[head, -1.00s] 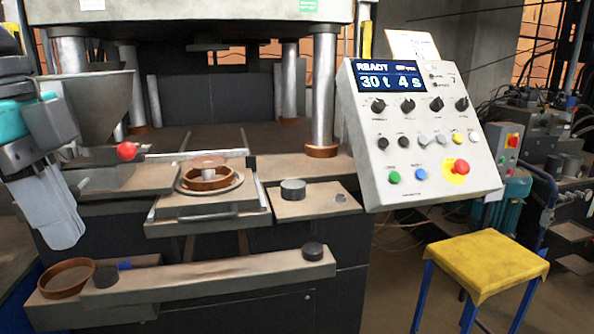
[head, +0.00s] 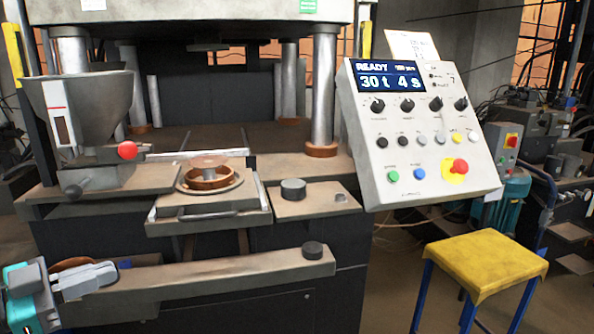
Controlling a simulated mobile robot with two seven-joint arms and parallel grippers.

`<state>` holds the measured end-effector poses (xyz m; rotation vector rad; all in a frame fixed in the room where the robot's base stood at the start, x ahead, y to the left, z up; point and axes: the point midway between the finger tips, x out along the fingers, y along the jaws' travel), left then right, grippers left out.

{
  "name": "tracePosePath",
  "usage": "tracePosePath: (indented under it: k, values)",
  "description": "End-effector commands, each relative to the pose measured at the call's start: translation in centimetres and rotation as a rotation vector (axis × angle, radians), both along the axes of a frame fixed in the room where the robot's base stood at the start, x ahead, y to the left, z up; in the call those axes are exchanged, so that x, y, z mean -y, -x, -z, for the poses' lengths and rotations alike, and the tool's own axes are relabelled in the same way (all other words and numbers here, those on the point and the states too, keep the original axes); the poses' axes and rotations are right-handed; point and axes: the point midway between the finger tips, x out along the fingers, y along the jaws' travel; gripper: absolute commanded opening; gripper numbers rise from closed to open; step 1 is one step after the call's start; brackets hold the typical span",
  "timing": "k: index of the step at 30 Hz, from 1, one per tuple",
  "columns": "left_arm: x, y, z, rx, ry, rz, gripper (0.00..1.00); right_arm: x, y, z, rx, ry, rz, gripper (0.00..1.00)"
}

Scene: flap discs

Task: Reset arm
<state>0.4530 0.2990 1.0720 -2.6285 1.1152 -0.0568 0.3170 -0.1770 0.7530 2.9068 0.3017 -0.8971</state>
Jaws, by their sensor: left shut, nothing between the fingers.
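My left gripper (head: 108,274) is at the lower left of the head view, shut and empty. Its fingers point right, in front of the left end of the low ledge. It partly covers a brown round dish (head: 72,264) there. The right gripper is out of view. The press's control panel (head: 425,135) reads READY, 30 t and 4 s. A brown ring mould (head: 208,182) with a disc in it sits on the sliding tray (head: 165,216).
A grey hopper (head: 95,105) with a red knob (head: 127,150) stands at the left. A yellow stool (head: 485,262) stands at lower right.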

Motion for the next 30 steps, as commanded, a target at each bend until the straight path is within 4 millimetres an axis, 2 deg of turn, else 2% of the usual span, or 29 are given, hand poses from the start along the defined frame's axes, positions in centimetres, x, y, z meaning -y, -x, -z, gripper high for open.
tracePosePath:
  k: [1,5,10,14,18,21,24,27,30]
  values:
    - [-0.5,0.1,2.2,-0.002,0.035,-0.067,0.0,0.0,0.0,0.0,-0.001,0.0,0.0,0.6]
    - [-1.2,0.7,7.7,-0.021,0.071,-0.24,0.0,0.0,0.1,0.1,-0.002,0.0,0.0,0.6]
    - [-0.7,2.9,15.5,-0.11,0.075,-0.443,0.0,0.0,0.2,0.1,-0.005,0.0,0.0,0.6]
    - [1.3,5.5,21.3,-0.223,0.055,-0.564,0.0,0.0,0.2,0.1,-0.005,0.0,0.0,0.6]
    - [4.9,8.9,26.7,-0.369,0.021,-0.644,0.0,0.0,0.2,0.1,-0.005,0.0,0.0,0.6]
    - [7.8,11.0,29.3,-0.465,-0.003,-0.665,0.0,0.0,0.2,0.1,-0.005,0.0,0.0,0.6]
    - [10.1,12.6,30.9,-0.535,-0.021,-0.668,0.0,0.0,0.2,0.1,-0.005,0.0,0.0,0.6]
    - [11.6,13.5,31.7,-0.577,-0.031,-0.665,0.0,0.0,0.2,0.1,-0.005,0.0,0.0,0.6]
    - [12.2,13.8,32.0,-0.593,-0.037,-0.661,0.0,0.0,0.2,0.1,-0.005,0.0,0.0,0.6]
